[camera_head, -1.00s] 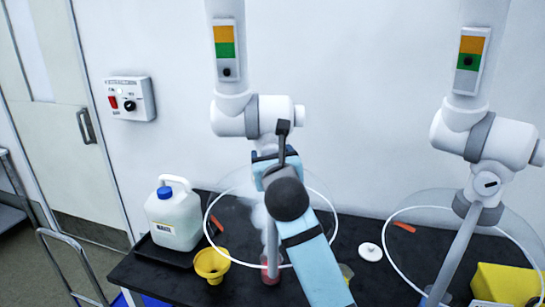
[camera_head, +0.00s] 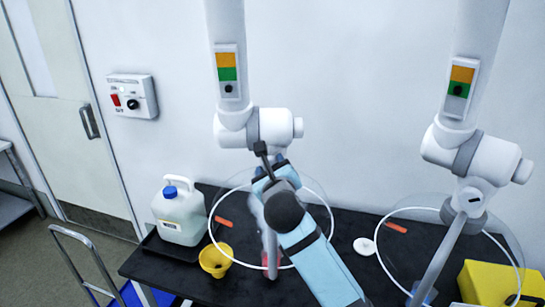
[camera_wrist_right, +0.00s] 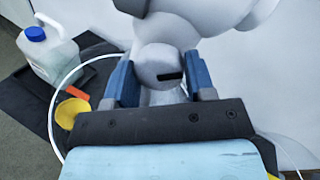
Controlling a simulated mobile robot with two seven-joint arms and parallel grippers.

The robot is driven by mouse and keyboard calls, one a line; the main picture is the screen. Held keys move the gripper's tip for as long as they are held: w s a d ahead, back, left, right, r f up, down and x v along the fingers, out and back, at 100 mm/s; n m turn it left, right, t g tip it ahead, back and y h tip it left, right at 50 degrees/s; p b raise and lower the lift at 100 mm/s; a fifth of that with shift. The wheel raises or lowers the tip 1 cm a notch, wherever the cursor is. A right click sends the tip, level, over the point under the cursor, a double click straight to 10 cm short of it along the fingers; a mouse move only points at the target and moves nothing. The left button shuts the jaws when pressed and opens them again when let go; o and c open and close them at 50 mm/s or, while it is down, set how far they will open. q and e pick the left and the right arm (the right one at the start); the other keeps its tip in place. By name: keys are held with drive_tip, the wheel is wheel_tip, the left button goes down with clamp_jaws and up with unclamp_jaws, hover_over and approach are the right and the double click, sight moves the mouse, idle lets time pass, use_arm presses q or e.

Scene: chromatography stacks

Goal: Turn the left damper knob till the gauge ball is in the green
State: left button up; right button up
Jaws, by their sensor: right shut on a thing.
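The left gauge (camera_head: 228,74) on the left white duct has an orange band above a green band. Its black ball (camera_head: 229,88) sits just below the green, in the white part. The left damper knob (camera_wrist_right: 160,68) is round and pale with a dark slot that lies nearly level in the right wrist view. My right gripper (camera_head: 268,173) is shut on this knob, with a blue finger on each side. In the head view the gripper hides the knob. My left gripper is not in view.
The right stack has its own gauge (camera_head: 461,82), ball in the green, and its own slotted knob (camera_head: 474,201). Below are a black bench, a white jug (camera_head: 180,215), a yellow funnel (camera_head: 215,260), a white lid (camera_head: 364,246), a yellow box (camera_head: 500,283) and clear hoods.

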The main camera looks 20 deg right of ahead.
drive_tip(key=o, duration=0.9)
drive_tip(key=shift+s+a, duration=0.1)
drive_tip(key=shift+s, duration=0.4)
drive_tip(key=s, duration=0.4)
drive_tip(key=s+a+b, duration=0.1)
drive_tip(key=s, duration=0.3)
drive_tip(key=s+a+b, duration=0.1)
drive_tip(key=s, duration=0.3)
drive_tip(key=shift+s+a+r, duration=0.1)
drive_tip(key=shift+s+r, duration=0.2)
drive_tip(key=shift+r, duration=0.05)
